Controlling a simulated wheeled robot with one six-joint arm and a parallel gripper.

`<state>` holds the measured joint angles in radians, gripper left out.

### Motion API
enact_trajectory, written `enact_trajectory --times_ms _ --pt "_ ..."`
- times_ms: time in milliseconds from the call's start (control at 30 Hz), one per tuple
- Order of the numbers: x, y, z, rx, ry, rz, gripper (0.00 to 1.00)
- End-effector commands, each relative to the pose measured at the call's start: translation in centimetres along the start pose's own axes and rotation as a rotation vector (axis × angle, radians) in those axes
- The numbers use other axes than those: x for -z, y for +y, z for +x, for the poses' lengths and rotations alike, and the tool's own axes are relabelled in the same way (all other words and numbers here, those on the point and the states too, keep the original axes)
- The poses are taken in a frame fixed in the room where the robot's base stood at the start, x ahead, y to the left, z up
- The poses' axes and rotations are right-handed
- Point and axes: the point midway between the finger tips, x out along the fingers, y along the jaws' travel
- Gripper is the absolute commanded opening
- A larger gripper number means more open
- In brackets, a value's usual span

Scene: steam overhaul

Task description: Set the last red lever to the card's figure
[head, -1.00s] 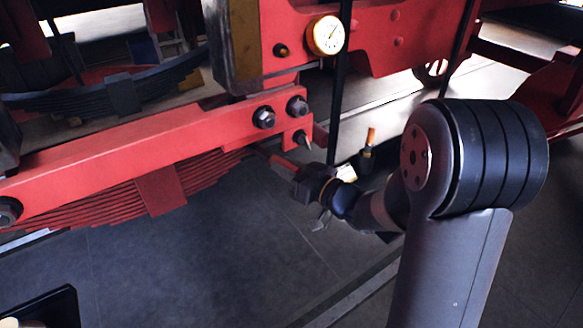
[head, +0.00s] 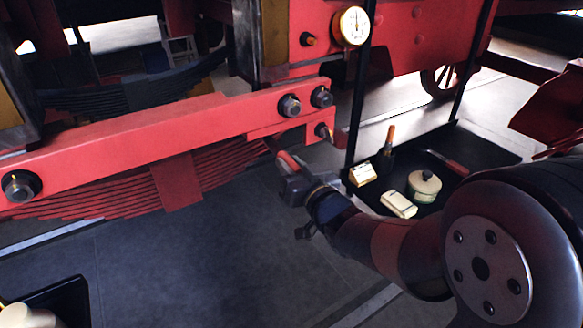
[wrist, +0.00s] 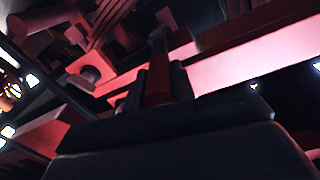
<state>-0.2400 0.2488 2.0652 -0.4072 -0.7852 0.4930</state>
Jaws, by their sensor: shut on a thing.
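A red lever (head: 287,160) shows just below the right end of the red beam, in the head view. My gripper (head: 291,178) is shut on it. In the wrist view the red lever (wrist: 157,88) stands between the two dark fingers, with its far end near a dark round part. A round white dial (head: 351,26) with a brass rim is on the red frame above; its needle points roughly upward, and its figures are too small to read. A small cream card (head: 362,174) stands on the dark tray; its writing is not legible.
The red beam (head: 130,140) with large bolts runs above a red leaf spring (head: 175,183). The black tray (head: 480,143) at right holds an orange-handled tool (head: 389,140), a round tin (head: 424,187) and a pale block (head: 398,204).

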Motion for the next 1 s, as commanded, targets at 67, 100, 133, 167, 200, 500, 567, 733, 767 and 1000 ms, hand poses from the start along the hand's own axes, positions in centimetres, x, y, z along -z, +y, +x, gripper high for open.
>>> enact_trajectory --times_ms 67,100,133,167,200,500,567,733,767,1000 --pt "0.3 -0.1 0.1 0.002 0.007 -0.001 0.26" --pt "0.3 -0.1 0.1 0.002 0.007 -0.001 0.29" --pt "0.3 -0.1 0.1 0.002 0.006 -0.001 0.32" --pt "0.3 -0.1 0.1 0.002 0.006 -0.001 0.34" --pt "0.2 0.0 0.1 0.002 0.005 -0.001 0.38" --pt "0.1 0.0 0.0 0.001 0.002 0.000 0.46" --pt "0.1 0.0 -0.1 0.001 0.002 0.000 0.46" --pt "0.1 0.1 -1.3 0.000 0.003 0.000 0.46" --pt "0.1 0.1 -1.7 0.000 0.003 0.000 0.46" --pt "0.0 0.1 -5.7 -0.001 0.005 -0.002 0.46"
